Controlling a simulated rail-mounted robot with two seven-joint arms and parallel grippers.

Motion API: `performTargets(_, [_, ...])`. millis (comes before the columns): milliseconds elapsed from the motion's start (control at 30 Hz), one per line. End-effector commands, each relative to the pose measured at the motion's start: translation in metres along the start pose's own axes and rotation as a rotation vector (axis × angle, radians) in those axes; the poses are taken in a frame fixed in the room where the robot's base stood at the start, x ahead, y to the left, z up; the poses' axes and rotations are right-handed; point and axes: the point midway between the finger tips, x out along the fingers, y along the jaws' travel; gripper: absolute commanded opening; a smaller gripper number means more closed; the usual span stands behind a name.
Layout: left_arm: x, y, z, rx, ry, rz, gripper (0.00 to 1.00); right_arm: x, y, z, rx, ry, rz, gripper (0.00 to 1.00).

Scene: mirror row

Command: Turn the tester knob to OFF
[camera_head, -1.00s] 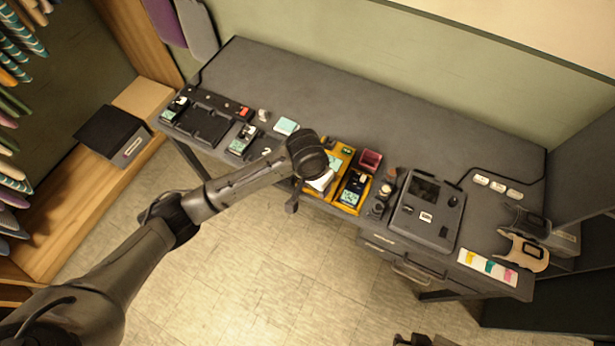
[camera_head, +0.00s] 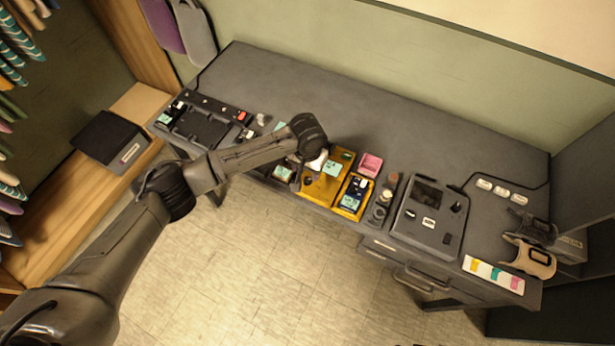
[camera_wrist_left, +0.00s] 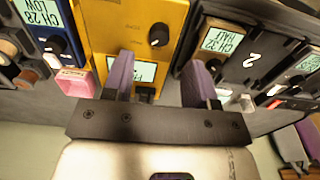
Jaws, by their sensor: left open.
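The yellow tester (camera_head: 322,187) stands near the front edge of the bench, with a pale green screen. In the left wrist view its yellow face (camera_wrist_left: 110,30) fills the upper middle, with the black round knob (camera_wrist_left: 158,35) on it. The knob's pointer setting is too small to read. My left gripper (camera_wrist_left: 160,82) is open and empty, its two purple-padded fingers apart below the knob in that view, over the tester's screen side. In the head view my left wrist hides part of the tester, and the fingertips are hard to make out. My right gripper is not in view.
A radio (camera_wrist_left: 47,30) sits beside the tester in a yellow slot. Another radio (camera_wrist_left: 218,40) stands on the other side. The back of the bench is clear.

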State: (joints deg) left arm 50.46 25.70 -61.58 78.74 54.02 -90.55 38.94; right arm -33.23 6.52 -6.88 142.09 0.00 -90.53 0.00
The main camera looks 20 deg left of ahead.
Motion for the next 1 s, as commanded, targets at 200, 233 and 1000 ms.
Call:
performTargets(200, [0.034, 0.001, 0.001, 0.001, -0.003, 0.0, 0.52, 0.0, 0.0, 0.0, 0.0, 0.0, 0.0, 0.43])
performTargets(233, [0.037, 0.001, 0.001, 0.001, -0.002, 0.0, 0.52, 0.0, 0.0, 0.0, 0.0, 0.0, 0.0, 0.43])
performTargets(1000, [0.057, 0.0, 0.0, 0.001, 0.0, 0.0, 0.38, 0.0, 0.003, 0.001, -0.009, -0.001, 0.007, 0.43])
